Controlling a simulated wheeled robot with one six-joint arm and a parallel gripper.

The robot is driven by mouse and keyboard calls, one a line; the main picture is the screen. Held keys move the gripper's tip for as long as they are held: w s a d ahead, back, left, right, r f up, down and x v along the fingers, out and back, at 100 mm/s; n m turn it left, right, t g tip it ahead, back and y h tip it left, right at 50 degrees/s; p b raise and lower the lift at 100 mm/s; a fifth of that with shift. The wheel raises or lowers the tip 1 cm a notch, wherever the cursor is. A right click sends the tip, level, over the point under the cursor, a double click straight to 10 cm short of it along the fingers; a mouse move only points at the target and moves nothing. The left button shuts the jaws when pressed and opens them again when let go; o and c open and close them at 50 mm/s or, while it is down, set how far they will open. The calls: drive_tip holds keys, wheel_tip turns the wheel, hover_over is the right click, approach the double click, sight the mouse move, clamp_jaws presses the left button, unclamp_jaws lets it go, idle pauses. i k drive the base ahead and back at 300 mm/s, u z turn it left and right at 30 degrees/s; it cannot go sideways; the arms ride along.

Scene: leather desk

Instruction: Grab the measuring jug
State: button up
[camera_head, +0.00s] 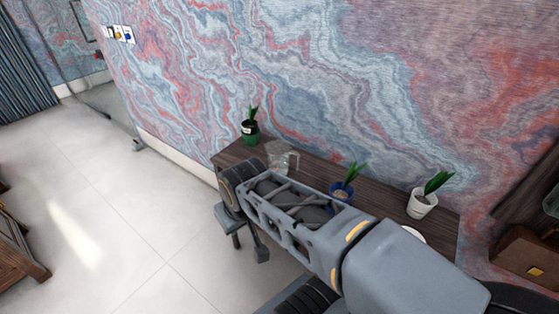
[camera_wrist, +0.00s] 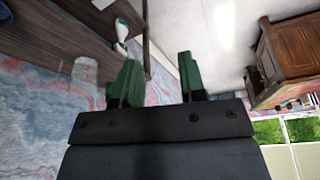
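The measuring jug (camera_head: 284,160) is clear and stands on the dark wooden desk (camera_head: 312,172), right of the green-potted plant. It is faint against the wall and the desk, and my arm passes just in front of it. In the wrist view, a pale, see-through shape (camera_wrist: 85,70) at the left looks like the jug. My gripper (camera_wrist: 158,62) has two green fingers set wide apart with nothing between them. It is apart from the jug, off the desk's front side.
Plants in a green pot (camera_head: 250,133), a blue pot (camera_head: 341,191) and a white pot (camera_head: 421,205) stand along the desk. The patterned wall (camera_head: 330,80) rises behind it. A brown cabinet (camera_head: 527,260) is at right. The tiled floor (camera_head: 120,210) at left is open.

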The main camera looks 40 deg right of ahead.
sight(278, 152)
drive_tip(key=u, duration=0.55)
drive_tip(key=i, duration=2.3)
drive_tip(key=z, duration=3.7)
